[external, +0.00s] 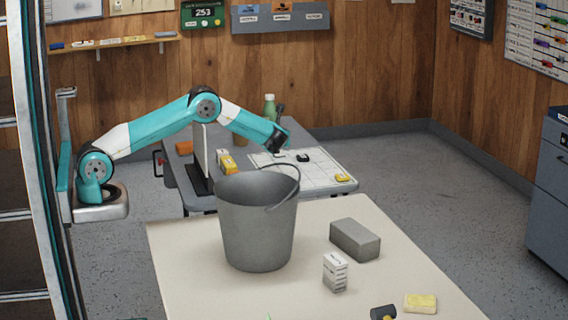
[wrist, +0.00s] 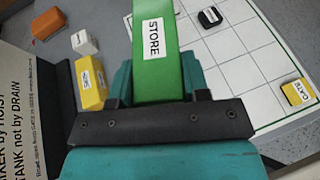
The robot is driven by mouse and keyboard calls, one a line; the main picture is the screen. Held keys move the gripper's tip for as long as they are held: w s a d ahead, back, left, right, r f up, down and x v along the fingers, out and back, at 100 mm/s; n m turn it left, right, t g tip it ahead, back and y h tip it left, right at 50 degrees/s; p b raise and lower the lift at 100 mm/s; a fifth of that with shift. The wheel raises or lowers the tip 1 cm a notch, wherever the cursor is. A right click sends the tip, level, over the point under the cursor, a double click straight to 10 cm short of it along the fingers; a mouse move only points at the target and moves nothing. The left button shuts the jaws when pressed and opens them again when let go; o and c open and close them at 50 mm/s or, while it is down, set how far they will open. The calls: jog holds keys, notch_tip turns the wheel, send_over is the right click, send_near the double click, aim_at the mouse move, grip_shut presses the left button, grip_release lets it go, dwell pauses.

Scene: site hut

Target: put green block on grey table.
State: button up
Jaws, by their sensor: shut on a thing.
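The green block (wrist: 155,55) bears a white STORE label and stands between the fingers of my gripper (wrist: 160,88) in the wrist view. My gripper is shut on it. In the external view my gripper (external: 279,150) is over the grey table (external: 178,172), behind the bucket, and I cannot make out the block there. The grey table top also shows in the wrist view (wrist: 110,50). Whether the block touches the table I cannot tell.
On the grey table are a gridded white sheet (wrist: 240,62), black (wrist: 210,17), yellow GATE (wrist: 297,92), yellow (wrist: 90,84), white (wrist: 84,42) and orange (wrist: 48,23) blocks, and an upright sign (wrist: 30,115). A bucket (external: 257,225) stands on the cream table (external: 180,260) in front.

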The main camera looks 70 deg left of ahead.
aim_at(246, 167)
jog(key=s+a+f+n+g, duration=0.2)
jog(key=s+a, duration=0.1)
jog(key=a, duration=0.4)
jog(key=s+a+f+n+g, duration=0.1)
jog(key=s+a+f+g, duration=0.1)
jog(key=s+a, duration=0.35)
jog(key=f+b, duration=0.2)
jog(key=w+f+b, duration=0.1)
jog(key=f+b, duration=0.1)
jog(key=b, duration=0.1)
jog(key=a+f+b, duration=0.1)
jog(key=f+b, duration=0.1)
jog(key=b, duration=0.1)
jog(key=shift+w+f, duration=0.25)
jog(key=shift+w, duration=0.1)
jog(key=shift+f, duration=0.55)
jog(key=o, duration=1.2)
jog(key=shift+c, duration=0.2)
